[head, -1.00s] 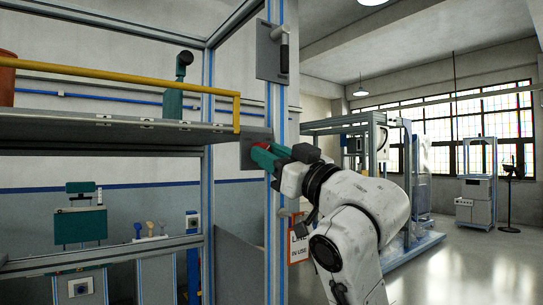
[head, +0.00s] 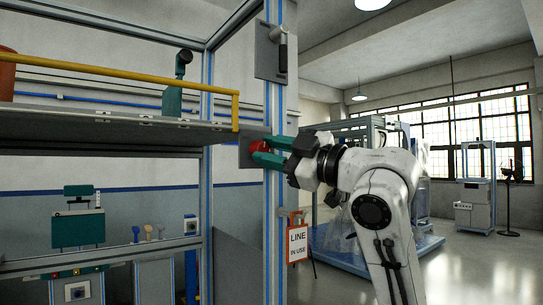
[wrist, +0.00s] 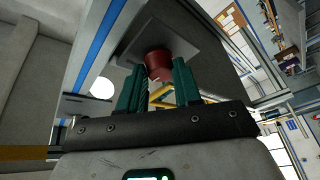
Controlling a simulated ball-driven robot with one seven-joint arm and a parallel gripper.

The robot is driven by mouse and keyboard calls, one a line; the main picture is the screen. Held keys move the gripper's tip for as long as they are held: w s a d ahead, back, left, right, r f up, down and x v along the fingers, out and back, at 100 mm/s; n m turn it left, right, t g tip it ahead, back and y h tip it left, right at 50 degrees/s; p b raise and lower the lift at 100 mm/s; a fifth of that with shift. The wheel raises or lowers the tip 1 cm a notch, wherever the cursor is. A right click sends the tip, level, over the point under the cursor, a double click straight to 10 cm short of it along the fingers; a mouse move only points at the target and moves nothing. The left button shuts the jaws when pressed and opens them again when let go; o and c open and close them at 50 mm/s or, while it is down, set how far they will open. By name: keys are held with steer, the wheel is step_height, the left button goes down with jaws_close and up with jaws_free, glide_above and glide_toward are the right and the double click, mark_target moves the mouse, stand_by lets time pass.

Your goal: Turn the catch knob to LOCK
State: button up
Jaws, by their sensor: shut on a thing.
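The catch knob (head: 257,147) is a red, short round knob on a grey square plate (head: 244,153), fixed to the upright post at shelf height. In the wrist view the knob (wrist: 158,62) stands out from its plate (wrist: 185,38), between the tips of my two teal fingers. My gripper (head: 262,151) reaches in from the right and is shut on the knob, with one finger above and one below it in the head view. No LOCK mark or pointer is readable, so I cannot tell the knob's setting.
A shelf (head: 110,128) with a yellow rail (head: 130,75) lies left of the post. A "LINE IN USE" sign (head: 298,243) hangs below my gripper. Open floor lies to the right.

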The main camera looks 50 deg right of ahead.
steer(key=n+g, duration=0.1)
steer(key=n, duration=0.2)
steer(key=n+g+y, duration=0.1)
steer(key=n, duration=0.1)
steer(key=shift+r+n, duration=0.2)
steer(key=shift+n, duration=0.2)
steer(key=shift+r+n+g+h, duration=0.15)
steer(key=shift+n+g, duration=0.35)
steer(key=shift+n, duration=0.5)
steer(key=shift+f+n+g+h, duration=0.15)
steer(key=shift+n+g, duration=0.35)
steer(key=shift+n, duration=0.5)
steer(key=o, duration=1)
steer(key=shift+r, duration=0.1)
steer(key=shift+o, duration=0.2)
steer(key=s+d+r+b, duration=0.1)
steer(key=s, duration=0.9)
steer(key=shift+s+r+b, duration=0.3)
